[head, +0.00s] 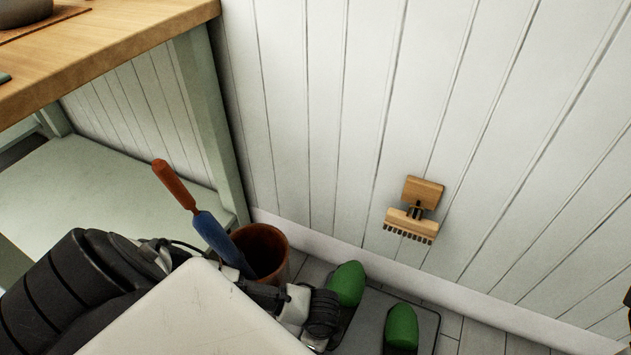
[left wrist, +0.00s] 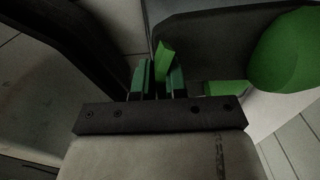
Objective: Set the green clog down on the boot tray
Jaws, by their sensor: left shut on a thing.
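My left gripper (left wrist: 159,80) is shut on a thin green edge of a clog in the left wrist view. In the head view its fingers are hidden behind my arm, close to the left green clog (head: 347,283). A second green clog (head: 401,328) stands on the dark grey boot tray (head: 424,320). The left clog shows at the tray's left end; I cannot tell whether it touches the tray. A rounded green toe (left wrist: 286,52) and a green strip show right of the fingers in the wrist view. My right gripper is not in view.
A brown pot (head: 268,250) holding a blue tool with a red-brown handle (head: 175,185) stands left of the tray. A wooden brush (head: 412,215) is on the white panelled wall (head: 330,120) behind. A wooden-topped shelf unit (head: 110,45) is at the left.

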